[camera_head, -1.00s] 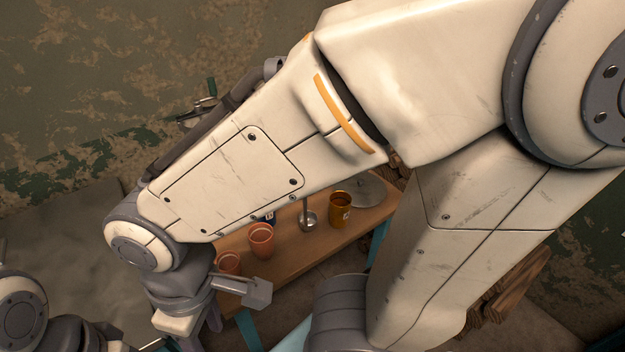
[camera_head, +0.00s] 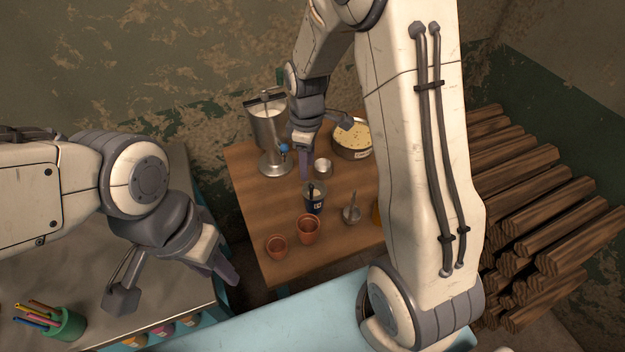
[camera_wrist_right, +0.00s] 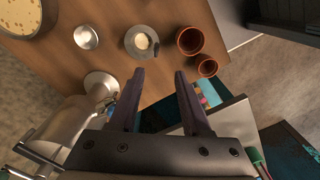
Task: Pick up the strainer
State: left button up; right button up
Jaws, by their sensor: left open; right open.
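A small metal bowl with an upright handle (camera_head: 352,213) stands on the wooden table, right of the terracotta cups. It looks most like the strainer, but it is too small to be sure, and I cannot make it out in the right wrist view. My right gripper (camera_head: 304,165) is open and empty above the table, pointing down beside the metal dispenser. Its spread fingers show in the right wrist view (camera_wrist_right: 160,88), below a jar with pale contents (camera_wrist_right: 142,42). My left gripper (camera_head: 226,270) is open and empty over the gap between the grey counter and the table.
The metal dispenser (camera_head: 268,128) and a round tin (camera_head: 352,140) stand at the table's back. A small metal cup (camera_head: 322,168), a dark-handled jar (camera_head: 313,202) and terracotta cups (camera_head: 308,229) stand nearer. My right arm hides the table's right side. Logs (camera_head: 520,220) are stacked beyond.

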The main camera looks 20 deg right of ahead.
aim_at(312, 188)
jog(key=f, duration=0.5)
jog(key=shift+d+f+p, duration=0.15)
jog(key=shift+d+p, duration=0.05)
jog(key=shift+p, duration=0.2)
jog(key=f+p, duration=0.1)
jog(key=f, duration=0.1)
jog(key=f+p, duration=0.1)
jog(key=shift+s+d+f, duration=0.1)
jog(key=shift+d+f, duration=0.25)
jog(key=shift+d, duration=0.05)
jog(key=shift+f, duration=0.75)
jog(key=shift+c, duration=0.3)
grip_shut()
